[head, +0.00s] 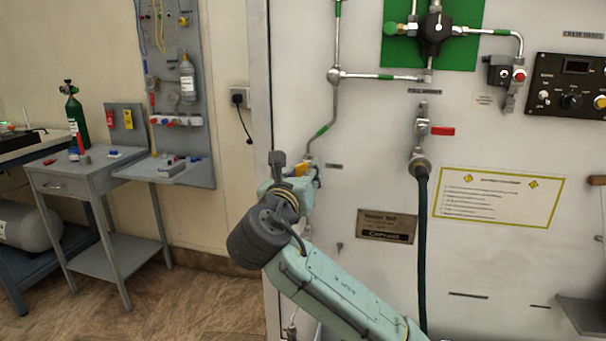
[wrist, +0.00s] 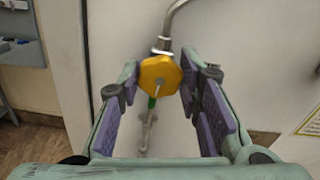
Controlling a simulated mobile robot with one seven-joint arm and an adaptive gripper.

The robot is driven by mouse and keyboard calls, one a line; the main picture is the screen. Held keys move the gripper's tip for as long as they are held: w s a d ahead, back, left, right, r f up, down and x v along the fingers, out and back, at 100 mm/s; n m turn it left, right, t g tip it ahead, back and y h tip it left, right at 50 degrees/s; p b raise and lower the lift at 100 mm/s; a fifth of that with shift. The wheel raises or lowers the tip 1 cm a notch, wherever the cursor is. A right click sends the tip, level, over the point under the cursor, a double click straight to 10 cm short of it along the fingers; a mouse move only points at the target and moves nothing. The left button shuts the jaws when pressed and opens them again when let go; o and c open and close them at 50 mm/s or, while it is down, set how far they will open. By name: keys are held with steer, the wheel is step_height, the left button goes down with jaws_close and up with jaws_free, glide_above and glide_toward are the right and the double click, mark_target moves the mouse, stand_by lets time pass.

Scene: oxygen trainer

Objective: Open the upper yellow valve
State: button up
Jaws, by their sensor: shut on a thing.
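The yellow valve knob (wrist: 160,75) is a faceted yellow handle on a metal pipe in front of the white panel. In the wrist view it sits between the two purple-padded fingers of my gripper (wrist: 160,80), near their tips. My gripper is shut on this knob. In the head view a bit of the yellow knob (head: 299,169) shows at the end of my arm, and my wrist and gripper hide most of it. How far the knob is turned cannot be told.
A metal pipe (head: 334,100) with green bands runs above the knob. To the right are a red-handled valve (head: 442,131) with a dark hose (head: 422,240) and a yellow-framed notice (head: 498,198). Left of the panel, a grey side table (head: 85,180) stands apart, with open floor before it.

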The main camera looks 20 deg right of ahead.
steer(key=shift+n, duration=0.6)
steer(key=o, duration=1.1)
steer(key=shift+o, duration=0.2)
steer(key=v, duration=1.2)
